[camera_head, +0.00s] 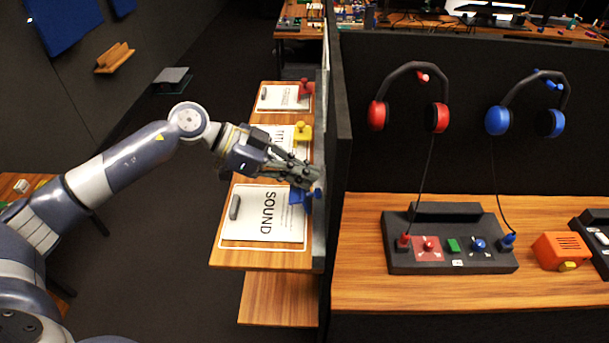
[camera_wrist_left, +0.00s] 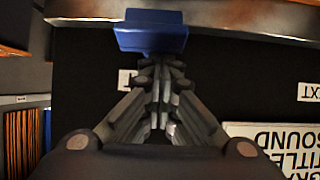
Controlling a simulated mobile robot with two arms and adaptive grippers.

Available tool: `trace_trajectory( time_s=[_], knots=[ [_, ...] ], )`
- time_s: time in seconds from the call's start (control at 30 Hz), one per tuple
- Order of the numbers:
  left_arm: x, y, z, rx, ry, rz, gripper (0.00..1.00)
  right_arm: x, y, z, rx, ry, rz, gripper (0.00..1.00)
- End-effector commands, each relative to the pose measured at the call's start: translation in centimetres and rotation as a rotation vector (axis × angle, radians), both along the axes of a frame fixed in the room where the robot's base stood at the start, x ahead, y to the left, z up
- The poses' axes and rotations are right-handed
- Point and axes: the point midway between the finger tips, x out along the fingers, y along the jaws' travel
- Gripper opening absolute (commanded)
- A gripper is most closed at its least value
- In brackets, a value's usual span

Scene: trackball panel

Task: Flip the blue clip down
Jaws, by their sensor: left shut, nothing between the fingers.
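The blue clip (camera_head: 299,197) sits at the right edge of the wooden shelf, by the SOUND sheet (camera_head: 262,222). The left fingers are shut and empty. I cannot tell whether they touch the clip. My right gripper is not in view.
A yellow clip (camera_head: 302,131) and a red clip (camera_head: 306,87) stand further back along the shelf. A dark partition (camera_head: 339,170) rises right of the shelf. Beyond it are a red headset (camera_head: 438,117), a blue headset (camera_head: 498,120) and a control panel (camera_head: 450,262).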

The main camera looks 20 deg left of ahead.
Motion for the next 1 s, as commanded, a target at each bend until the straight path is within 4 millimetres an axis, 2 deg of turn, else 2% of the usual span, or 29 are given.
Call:
trace_trajectory(
  time_s=[0.27, 0.5, 0.67, 1.0],
  knots=[
    [-0.3, 1.0, -0.9, -0.104, -0.025, 0.004, 0.00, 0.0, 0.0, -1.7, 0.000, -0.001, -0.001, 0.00],
    [-0.7, 2.4, -1.5, -0.305, -0.077, 0.006, 0.00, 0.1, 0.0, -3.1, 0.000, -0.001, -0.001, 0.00],
    [-0.9, 3.4, -1.5, -0.295, -0.082, 0.004, 0.00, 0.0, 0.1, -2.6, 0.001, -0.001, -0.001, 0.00],
    [-1.4, 5.0, -3.3, -0.295, -0.082, 0.001, 0.00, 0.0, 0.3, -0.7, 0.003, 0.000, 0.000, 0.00]
  ],
)
